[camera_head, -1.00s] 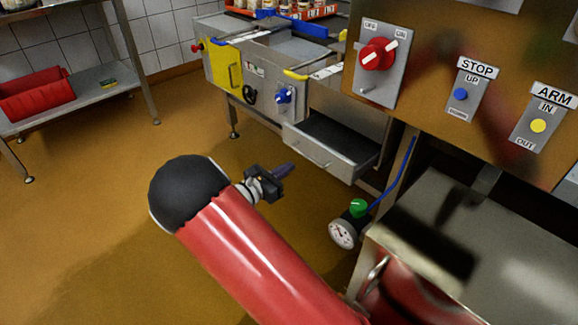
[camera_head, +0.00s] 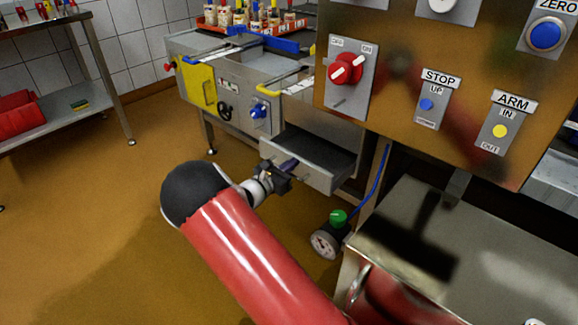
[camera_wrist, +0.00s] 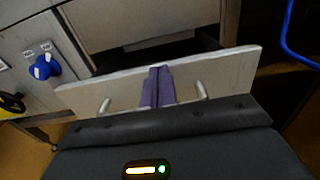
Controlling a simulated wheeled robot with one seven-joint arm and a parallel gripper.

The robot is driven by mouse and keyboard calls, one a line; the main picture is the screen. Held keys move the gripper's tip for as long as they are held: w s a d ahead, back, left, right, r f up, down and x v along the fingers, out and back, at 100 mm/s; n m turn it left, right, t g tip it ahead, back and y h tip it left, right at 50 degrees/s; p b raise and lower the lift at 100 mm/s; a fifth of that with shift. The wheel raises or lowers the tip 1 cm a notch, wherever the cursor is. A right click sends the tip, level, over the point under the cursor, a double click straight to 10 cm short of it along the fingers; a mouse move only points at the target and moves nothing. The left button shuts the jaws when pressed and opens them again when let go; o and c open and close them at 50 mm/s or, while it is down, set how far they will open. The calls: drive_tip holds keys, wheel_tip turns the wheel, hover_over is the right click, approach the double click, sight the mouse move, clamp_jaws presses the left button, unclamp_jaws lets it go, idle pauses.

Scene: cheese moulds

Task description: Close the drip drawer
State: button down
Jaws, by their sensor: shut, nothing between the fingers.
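The drip drawer (camera_head: 325,178) is a grey metal drawer with a dark inside, pulled out below the steel machine in the head view. Its front panel (camera_wrist: 232,75) with a bar handle (camera_wrist: 201,91) fills the middle of the wrist view. My gripper (camera_head: 291,164) is shut and empty. Its purple fingertips (camera_wrist: 157,87) are in front of the panel, between the two visible ends of the handle. I cannot tell for sure whether they touch the panel.
A control panel (camera_head: 395,40) with a red switch (camera_head: 345,69) stands at the right. Below it are a gauge with a green knob (camera_head: 338,216), a blue hose (camera_head: 376,180) and a steel box (camera_head: 440,215). A shelf with a red crate (camera_head: 20,113) is at left. Open floor lies between.

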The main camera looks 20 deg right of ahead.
drive_tip(key=shift+d, duration=0.1)
drive_tip(key=b+x, duration=0.1)
drive_tip(key=x, duration=0.8)
